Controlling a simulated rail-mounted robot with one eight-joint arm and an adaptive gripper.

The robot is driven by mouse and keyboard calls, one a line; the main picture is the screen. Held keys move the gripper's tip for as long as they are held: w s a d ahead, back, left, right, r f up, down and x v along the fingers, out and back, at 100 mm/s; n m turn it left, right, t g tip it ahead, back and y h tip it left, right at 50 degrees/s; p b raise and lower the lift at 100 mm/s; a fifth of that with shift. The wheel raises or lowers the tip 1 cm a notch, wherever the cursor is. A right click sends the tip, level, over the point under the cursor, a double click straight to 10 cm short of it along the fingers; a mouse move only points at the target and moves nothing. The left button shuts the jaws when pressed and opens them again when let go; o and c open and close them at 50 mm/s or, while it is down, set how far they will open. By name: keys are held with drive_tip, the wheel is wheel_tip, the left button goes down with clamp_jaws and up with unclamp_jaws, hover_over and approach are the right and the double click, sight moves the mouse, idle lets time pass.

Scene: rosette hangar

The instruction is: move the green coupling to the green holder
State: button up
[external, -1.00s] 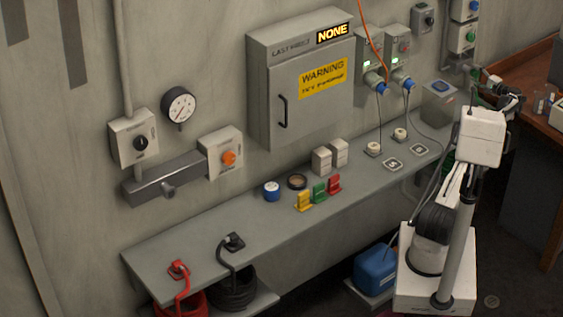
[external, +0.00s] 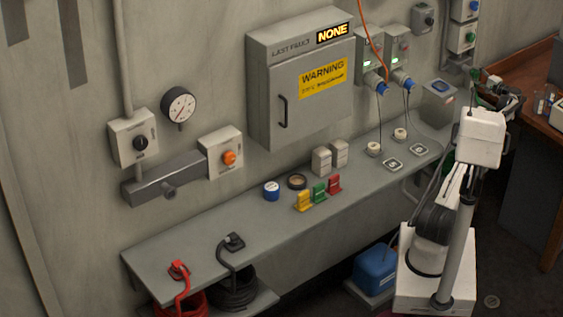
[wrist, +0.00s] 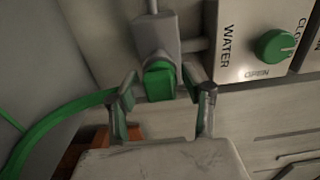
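In the wrist view, a green block-shaped piece (wrist: 159,82), apparently the green coupling, sits under a grey fitting on the wall. My gripper (wrist: 161,75) has one finger on each side of it. Gaps show between the fingers and the green piece, so it looks open around it. In the external view my gripper (external: 488,92) is at the far right by the wall, small and partly hidden among the arm links. A green upright piece (external: 319,193), apparently the green holder, stands on the bench between a yellow and a red one.
A green hose (wrist: 55,127) curves in from the left behind the left finger. A box marked WATER with a green knob (wrist: 276,46) is to the right. The grey bench (external: 222,222) carries a blue roll (external: 271,190) and a tape ring (external: 297,181).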

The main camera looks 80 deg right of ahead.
sight(464, 81)
clamp_jaws()
drive_tip(key=shift+s+a, duration=0.1)
drive_tip(key=shift+s, duration=0.05)
drive_tip(key=shift+b+v, duration=0.5)
drive_tip(key=shift+v, duration=2.35)
